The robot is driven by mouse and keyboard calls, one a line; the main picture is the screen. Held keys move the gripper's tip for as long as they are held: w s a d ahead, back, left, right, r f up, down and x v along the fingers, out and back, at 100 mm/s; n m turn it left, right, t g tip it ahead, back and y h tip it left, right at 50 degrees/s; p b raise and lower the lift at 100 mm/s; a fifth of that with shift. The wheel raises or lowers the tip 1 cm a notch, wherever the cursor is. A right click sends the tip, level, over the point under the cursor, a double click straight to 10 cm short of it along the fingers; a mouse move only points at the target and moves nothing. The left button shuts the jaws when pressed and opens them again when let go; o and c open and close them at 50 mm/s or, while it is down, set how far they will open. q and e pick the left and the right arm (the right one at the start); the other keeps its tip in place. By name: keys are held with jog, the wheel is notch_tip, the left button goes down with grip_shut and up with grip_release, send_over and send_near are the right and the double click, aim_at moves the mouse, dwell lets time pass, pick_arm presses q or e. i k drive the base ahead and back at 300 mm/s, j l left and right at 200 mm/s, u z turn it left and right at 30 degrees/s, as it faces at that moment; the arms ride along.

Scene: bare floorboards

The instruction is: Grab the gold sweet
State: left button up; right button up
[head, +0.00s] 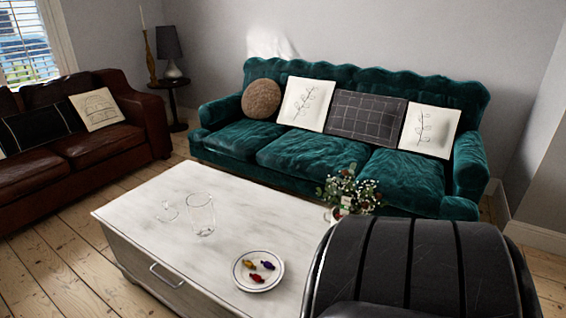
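The gold sweet (249,264) lies on a white plate (239,280) with a dark rim line, on the pale wooden coffee table (150,205). It is at the left of a small group. A purple-blue sweet (267,265) lies to its right, and a red sweet (257,277) lies just in front. Neither of my grippers is in view.
A clear glass (201,215) and another clear glass item (167,211) stand left of the plate. A flower vase (345,195) is at the table's far right. A black ribbed chair back (420,265) blocks the lower right. A green sofa (300,150) stands behind.

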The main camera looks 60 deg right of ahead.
aim_at(249, 264)
jog(key=i+z, duration=0.2)
jog(key=z, duration=0.25)
jog(key=i+j+z, duration=0.1)
jog(key=z, duration=0.3)
jog(key=i+j+z, duration=0.15)
jog(key=z, duration=0.3)
jog(key=i+j+z, duration=0.15)
jog(key=z, duration=0.25)
